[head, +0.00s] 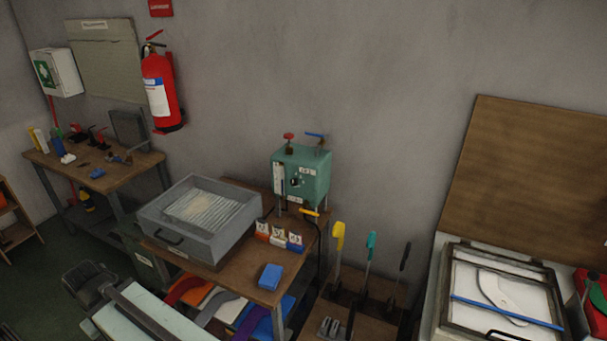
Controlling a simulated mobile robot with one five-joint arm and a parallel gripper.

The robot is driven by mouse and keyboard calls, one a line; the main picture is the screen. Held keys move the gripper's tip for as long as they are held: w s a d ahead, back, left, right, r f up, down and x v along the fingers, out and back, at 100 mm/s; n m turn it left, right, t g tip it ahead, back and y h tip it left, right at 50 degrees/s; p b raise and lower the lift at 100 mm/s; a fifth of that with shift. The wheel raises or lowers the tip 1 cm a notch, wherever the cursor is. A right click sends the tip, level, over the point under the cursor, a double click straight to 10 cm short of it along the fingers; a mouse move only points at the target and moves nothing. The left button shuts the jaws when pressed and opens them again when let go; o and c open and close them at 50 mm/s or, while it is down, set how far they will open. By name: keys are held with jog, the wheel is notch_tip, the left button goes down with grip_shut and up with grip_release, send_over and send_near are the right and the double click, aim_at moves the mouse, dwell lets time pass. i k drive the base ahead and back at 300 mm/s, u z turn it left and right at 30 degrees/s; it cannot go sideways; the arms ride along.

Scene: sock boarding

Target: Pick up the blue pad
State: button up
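A blue pad (270,277) lies flat near the front right corner of the middle wooden bench (236,275) in the head view. It is a small rounded block, and nothing covers it. A smaller blue piece (97,173) lies on the far left bench; I cannot tell what it is. I do not make out my gripper in this view, so its place relative to the pad cannot be seen.
A grey metal tray (172,241) stands left of the pad. Small coloured-base blocks (278,238) and a green machine (301,177) stand behind it. Upright-handled tools (338,243) stand to the right. Coloured socks or cloths (217,306) sit below the bench top.

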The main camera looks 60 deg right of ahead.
aim_at(272, 274)
jog(key=z, duration=1.5)
